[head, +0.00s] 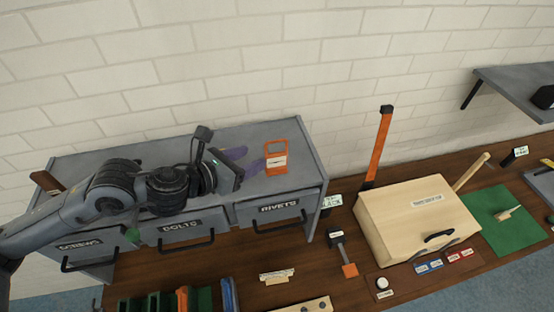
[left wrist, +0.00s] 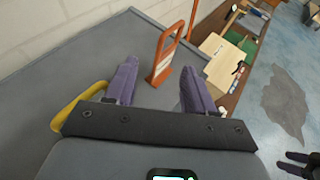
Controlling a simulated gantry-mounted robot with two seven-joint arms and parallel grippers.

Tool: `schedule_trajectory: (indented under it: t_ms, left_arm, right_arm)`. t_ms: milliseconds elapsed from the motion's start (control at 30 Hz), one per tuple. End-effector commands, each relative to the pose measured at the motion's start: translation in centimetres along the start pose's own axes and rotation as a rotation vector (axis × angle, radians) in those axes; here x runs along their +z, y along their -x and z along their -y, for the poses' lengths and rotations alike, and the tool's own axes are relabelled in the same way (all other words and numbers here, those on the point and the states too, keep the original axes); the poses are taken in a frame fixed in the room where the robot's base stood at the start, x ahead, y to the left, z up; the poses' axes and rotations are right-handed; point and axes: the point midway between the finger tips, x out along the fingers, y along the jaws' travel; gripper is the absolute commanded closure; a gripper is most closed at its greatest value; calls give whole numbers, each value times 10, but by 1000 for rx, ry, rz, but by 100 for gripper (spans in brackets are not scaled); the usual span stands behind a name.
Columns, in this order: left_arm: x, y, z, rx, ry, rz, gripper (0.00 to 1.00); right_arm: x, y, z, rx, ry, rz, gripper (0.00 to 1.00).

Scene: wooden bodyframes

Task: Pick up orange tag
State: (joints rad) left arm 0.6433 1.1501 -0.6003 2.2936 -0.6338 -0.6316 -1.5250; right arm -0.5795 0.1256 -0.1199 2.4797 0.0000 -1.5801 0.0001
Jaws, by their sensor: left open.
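The orange tag (head: 276,160) is an upright frame with a white label, standing on top of the grey drawer cabinet (head: 300,135) near its right end. My left gripper (head: 250,160) has purple fingers and is open just left of the tag, low over the cabinet top.
A yellow handle-like piece (left wrist: 78,105) lies left of my left gripper on the cabinet top. A white brick wall (head: 230,70) stands close behind. On the wooden bench right of the cabinet are a light wooden box (head: 400,220) and an upright orange strip (head: 377,150).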

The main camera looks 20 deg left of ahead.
Motion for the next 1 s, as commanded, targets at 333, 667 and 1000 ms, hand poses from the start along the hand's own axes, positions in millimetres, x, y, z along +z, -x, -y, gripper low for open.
schedule_trajectory:
  t_ms: [333,667,1000]
  left_arm:
    - [2,-23,2,-2,3,-1,46]
    - [4,-62,5,-1,4,-1,46]
    - [3,-70,5,-1,0,-1,46]
  right_arm:
    - [-2,7,1,-4,-5,0,49]
    - [-7,21,2,-8,-9,-2,49]
    - [-7,21,1,-5,-6,-1,49]
